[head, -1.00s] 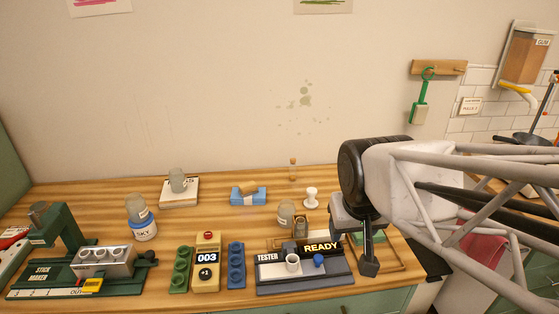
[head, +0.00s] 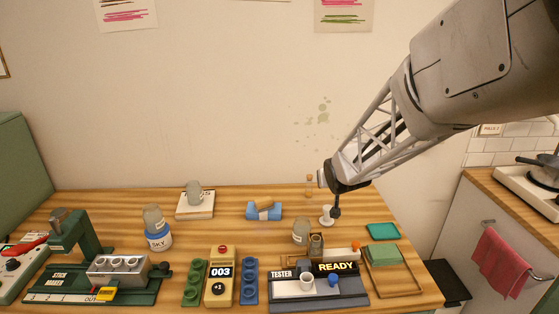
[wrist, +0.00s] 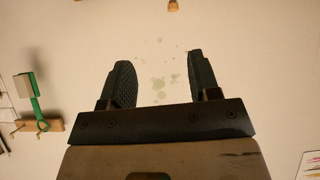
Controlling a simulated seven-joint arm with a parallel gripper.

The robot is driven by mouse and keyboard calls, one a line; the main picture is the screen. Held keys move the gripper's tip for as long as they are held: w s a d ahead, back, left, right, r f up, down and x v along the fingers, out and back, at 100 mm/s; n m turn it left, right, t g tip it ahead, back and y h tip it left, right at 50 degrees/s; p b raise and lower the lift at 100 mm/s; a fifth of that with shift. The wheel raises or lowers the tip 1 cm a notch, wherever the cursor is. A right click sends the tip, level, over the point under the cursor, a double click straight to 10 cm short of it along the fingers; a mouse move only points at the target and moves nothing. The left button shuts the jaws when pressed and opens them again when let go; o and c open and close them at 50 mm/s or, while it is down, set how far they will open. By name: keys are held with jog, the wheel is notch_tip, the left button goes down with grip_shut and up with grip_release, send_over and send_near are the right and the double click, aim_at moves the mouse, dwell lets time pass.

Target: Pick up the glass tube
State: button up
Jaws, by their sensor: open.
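A small glass tube (head: 309,188) with a brown cork-like top stands upright at the back of the wooden table, near the wall. My gripper (head: 332,196) is just to its right in the head view, above a white pedestal-like piece (head: 327,215). In the wrist view my gripper (wrist: 158,75) shows two dark fingers spread apart with nothing between them, facing the wall. A small brown tip (wrist: 173,5) at that view's top edge may be the tube's cork; the rest is out of frame.
A blue cradle (head: 264,211) sits left of the tube. In front stand a grey-lidded jar (head: 301,232) and the tester (head: 320,291). A green sponge-like block (head: 384,255) lies on the right. Bare wood surrounds the tube's left side.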

aim_at(308, 176)
jog(key=w+a+f+n+t+y, duration=0.1)
jog(key=w+f+t, duration=0.1)
jog(key=w+f, duration=0.6)
jog(key=w, duration=0.3)
jog(key=shift+w+t+y, duration=0.3)
jog(key=shift+t+y, duration=0.1)
jog(key=shift+f, duration=0.1)
jog(key=shift+x, duration=3)
jog(key=shift+w+a, duration=0.1)
jog(key=shift+w, duration=0.05)
jog(key=shift+x, duration=2.8)
jog(key=c, duration=1)
